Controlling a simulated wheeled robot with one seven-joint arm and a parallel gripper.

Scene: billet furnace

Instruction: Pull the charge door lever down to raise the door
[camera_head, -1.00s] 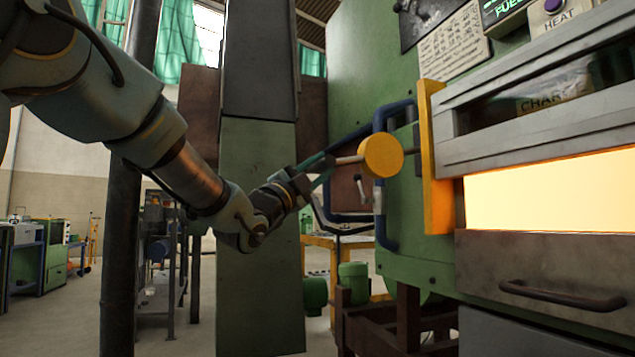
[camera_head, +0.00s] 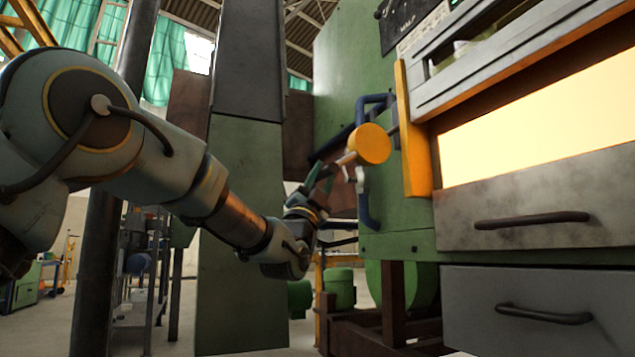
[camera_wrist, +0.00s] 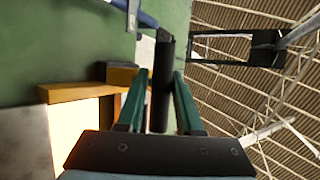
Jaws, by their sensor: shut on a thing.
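The charge door lever has a round yellow hub (camera_head: 370,144) on the left side of the green furnace. Its arm (camera_head: 347,159) slopes down and left from the hub to my gripper (camera_head: 320,181). In the wrist view, my gripper (camera_wrist: 160,90) is shut on the lever's dark round handle (camera_wrist: 165,62), which lies between the two green fingers. The fingers partly hide the handle in the head view. The charge door (camera_head: 510,70) is a grey ribbed panel, raised above a bright glowing opening (camera_head: 540,110).
A yellow upright (camera_head: 414,130) edges the opening. Blue pipe (camera_head: 362,190) runs behind the lever. A green column (camera_head: 240,230) stands behind my arm. Below the opening are a panel with a dark handle (camera_head: 532,219) and a grey drawer (camera_head: 470,300).

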